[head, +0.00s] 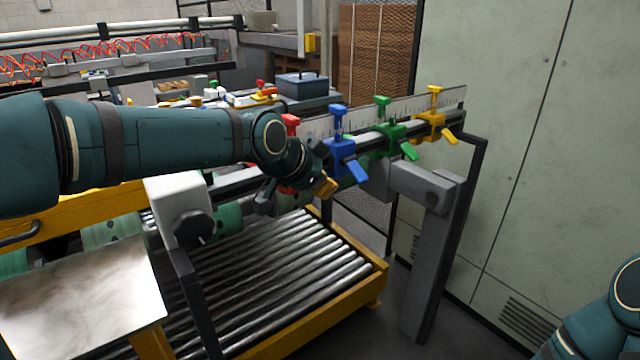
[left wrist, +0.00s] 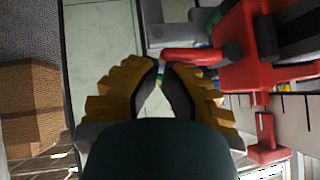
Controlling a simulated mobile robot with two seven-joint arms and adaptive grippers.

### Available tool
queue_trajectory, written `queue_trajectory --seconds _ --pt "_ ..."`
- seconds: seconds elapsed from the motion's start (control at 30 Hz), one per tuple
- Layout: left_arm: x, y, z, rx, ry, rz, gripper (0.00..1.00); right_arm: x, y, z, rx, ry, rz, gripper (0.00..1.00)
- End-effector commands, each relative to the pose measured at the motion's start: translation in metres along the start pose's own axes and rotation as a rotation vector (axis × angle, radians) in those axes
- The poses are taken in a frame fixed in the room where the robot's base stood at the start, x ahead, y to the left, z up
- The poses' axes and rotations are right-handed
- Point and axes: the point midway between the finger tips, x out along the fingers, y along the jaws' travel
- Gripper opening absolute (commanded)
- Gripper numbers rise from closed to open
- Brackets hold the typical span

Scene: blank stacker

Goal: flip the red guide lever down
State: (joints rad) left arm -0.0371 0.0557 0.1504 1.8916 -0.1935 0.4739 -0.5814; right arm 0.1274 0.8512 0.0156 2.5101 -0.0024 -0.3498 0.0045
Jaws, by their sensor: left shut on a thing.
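The red guide's knob (head: 290,122) shows on the ruled rail in the head view, with most of its body hidden behind my left arm. In the left wrist view the red guide (left wrist: 262,60) fills the upper right, and its red lever (left wrist: 192,56) sticks out sideways to the fingertips. My left gripper (head: 322,187) is beside the red guide, below the rail. In the left wrist view its yellow-backed fingers (left wrist: 161,68) are close together at the lever's end, shut on it. My right gripper is out of view.
Blue (head: 340,150), green (head: 391,136) and yellow (head: 432,121) guides with levers stand along the rail to the right. A grey post (head: 432,250) supports the rail. A roller conveyor (head: 280,275) lies below. A tall pale cabinet (head: 530,130) stands at right.

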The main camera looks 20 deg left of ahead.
Motion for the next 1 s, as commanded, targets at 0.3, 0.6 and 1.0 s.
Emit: queue_trajectory --seconds 0.3,0.6,1.0 --pt "0.009 0.004 0.01 0.034 -0.001 -0.036 0.0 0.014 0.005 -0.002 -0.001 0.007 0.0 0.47" --pt "0.014 0.005 0.014 0.034 -0.001 -0.035 0.0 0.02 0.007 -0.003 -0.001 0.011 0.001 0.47" --pt "0.015 0.005 0.016 0.032 -0.004 -0.033 0.0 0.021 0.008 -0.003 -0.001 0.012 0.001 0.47"
